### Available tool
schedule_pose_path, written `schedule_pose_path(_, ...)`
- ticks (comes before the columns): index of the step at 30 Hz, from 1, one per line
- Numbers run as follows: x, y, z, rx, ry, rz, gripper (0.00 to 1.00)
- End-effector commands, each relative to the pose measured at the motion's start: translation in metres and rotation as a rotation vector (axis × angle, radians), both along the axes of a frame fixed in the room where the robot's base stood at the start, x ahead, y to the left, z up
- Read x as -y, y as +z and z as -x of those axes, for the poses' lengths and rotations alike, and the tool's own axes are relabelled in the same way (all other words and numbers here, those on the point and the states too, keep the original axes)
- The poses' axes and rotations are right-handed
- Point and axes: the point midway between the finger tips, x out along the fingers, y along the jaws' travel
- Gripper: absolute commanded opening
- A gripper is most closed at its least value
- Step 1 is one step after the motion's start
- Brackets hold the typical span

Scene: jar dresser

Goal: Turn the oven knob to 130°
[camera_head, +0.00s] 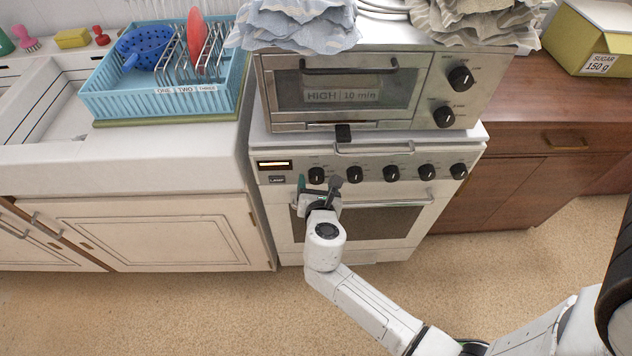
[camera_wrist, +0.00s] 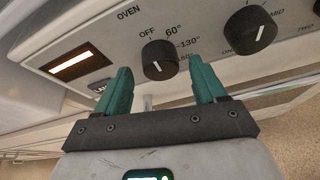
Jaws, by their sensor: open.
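The oven knob (camera_wrist: 160,60) is black and round, on the stove's front panel below the printed word OVEN. OFF, 60° and 130° are printed around it. A short white mark shows on the lower half of its face; I cannot tell exactly which setting it indicates. My gripper (camera_wrist: 160,78) is open, with teal fingers on either side of the knob in the wrist view and a visible gap to each side. In the head view my gripper (camera_head: 318,186) is just in front of the leftmost knob (camera_head: 316,175). I cannot tell how deep the fingertips reach.
Another knob (camera_wrist: 250,30) sits right of the oven knob, and a lit display (camera_wrist: 80,64) is to its left. A door handle (camera_head: 395,200) runs below the panel. A toaster oven (camera_head: 350,85) stands on top. The floor in front is clear.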

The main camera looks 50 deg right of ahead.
Motion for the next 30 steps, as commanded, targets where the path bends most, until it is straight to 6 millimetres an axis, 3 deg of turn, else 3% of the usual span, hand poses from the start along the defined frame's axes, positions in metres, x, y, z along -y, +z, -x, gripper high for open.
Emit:
schedule_pose_path(14,0.0088,-0.0047,-0.0074,0.000,0.000,-0.001,0.69)
schedule_pose_path(30,0.0088,-0.0048,-0.0070,0.000,-0.001,-0.001,0.17)
